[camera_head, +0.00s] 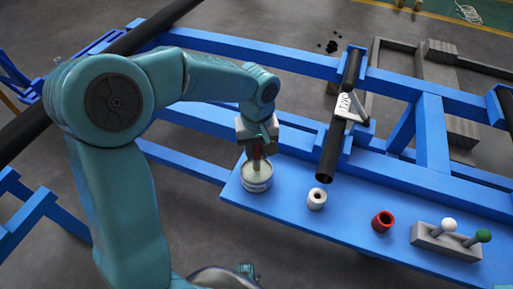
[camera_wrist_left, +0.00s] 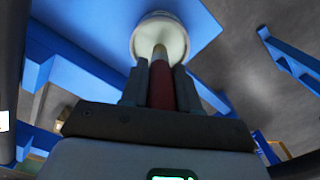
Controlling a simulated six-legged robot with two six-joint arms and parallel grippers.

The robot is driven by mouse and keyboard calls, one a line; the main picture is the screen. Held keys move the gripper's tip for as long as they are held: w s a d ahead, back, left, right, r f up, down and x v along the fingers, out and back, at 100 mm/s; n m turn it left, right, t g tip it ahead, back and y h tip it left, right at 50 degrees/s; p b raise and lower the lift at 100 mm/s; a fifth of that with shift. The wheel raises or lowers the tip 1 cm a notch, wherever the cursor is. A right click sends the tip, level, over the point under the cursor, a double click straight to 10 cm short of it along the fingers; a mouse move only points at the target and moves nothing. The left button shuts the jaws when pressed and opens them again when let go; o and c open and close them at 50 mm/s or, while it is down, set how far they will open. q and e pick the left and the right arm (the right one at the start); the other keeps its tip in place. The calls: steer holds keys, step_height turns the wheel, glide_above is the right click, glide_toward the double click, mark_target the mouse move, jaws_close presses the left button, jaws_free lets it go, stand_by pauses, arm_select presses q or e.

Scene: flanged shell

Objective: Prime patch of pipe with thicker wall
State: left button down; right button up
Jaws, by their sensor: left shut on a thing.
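My left gripper (camera_head: 257,146) is shut on a brush with a dark red handle (camera_wrist_left: 160,85). It holds the brush upright over a white tub (camera_head: 257,182) on the blue shelf. The brush's pale lower end reaches down to the tub's pale contents; whether it touches them I cannot tell. The tub also shows in the wrist view (camera_wrist_left: 160,22). A short black pipe (camera_head: 334,143) lies on the blue frame with its open end toward me. A white tag with dark lettering (camera_head: 344,107) sits on it. Wall thicknesses are too small to compare. My right gripper is out of view.
On the blue shelf (camera_head: 285,225) stand a white ring-shaped piece (camera_head: 316,199), a red one (camera_head: 383,221), and a grey holder (camera_head: 435,243) with white-tipped and green-tipped tools. A long black pipe (camera_head: 155,25) crosses the upper left. Another dark pipe (camera_head: 506,107) shows at right.

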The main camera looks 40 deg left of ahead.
arm_select(q)
steer(key=shift+f+b, duration=0.4)
steer(key=shift+f, duration=0.15)
stand_by(1.8)
step_height(320, 180, up, 7)
steer(key=p, duration=0.6)
steer(key=shift+r, duration=0.1)
stand_by(0.6)
